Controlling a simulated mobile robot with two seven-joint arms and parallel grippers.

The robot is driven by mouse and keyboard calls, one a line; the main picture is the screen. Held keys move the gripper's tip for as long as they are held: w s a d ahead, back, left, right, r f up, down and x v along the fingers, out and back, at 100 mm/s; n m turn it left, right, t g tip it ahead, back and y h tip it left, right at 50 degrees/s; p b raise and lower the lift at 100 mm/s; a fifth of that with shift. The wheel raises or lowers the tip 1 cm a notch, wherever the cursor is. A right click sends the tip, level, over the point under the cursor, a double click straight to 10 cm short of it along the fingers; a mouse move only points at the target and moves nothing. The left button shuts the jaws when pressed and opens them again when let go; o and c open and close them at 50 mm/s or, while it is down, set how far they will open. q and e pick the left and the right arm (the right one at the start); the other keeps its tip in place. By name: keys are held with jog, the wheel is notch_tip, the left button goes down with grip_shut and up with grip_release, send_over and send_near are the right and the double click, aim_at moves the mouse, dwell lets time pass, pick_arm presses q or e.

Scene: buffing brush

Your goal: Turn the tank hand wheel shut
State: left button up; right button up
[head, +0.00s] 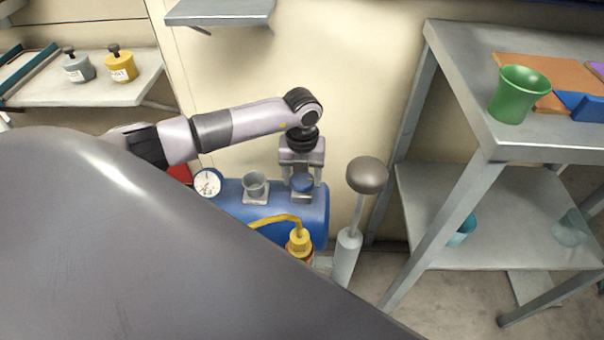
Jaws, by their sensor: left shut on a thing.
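A blue tank (262,212) lies on its side by the wall, with a round white gauge (207,183) at its left end. A small blue hand wheel (302,182) stands on top of the tank near its right end. My left gripper (302,188) points down over the hand wheel, its fingers on either side, and is shut on it. The fingertips and the wheel's base are partly hidden. A grey cup-like fitting (255,186) stands on the tank to the left of the wheel. My right gripper is not in view.
A grey-knobbed pump-like thing (367,176) stands close right of the tank. A yellow fitting with a hose (299,242) is in front. A metal shelf unit (458,100) with a green cup (519,94) is at right. A wall shelf (220,12) hangs above.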

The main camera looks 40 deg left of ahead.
pick_arm(q)
jog(key=m, duration=0.8)
jog(key=shift+m, duration=0.4)
jog(key=m, duration=0.3)
jog(key=shift+m+b, duration=0.3)
jog(key=shift+b, duration=0.05)
jog(key=m, duration=0.3)
jog(key=shift+m+b, duration=0.3)
jog(key=shift+m, duration=0.9)
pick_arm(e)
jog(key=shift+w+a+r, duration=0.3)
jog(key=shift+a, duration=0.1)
pick_arm(q)
jog(key=o, duration=1)
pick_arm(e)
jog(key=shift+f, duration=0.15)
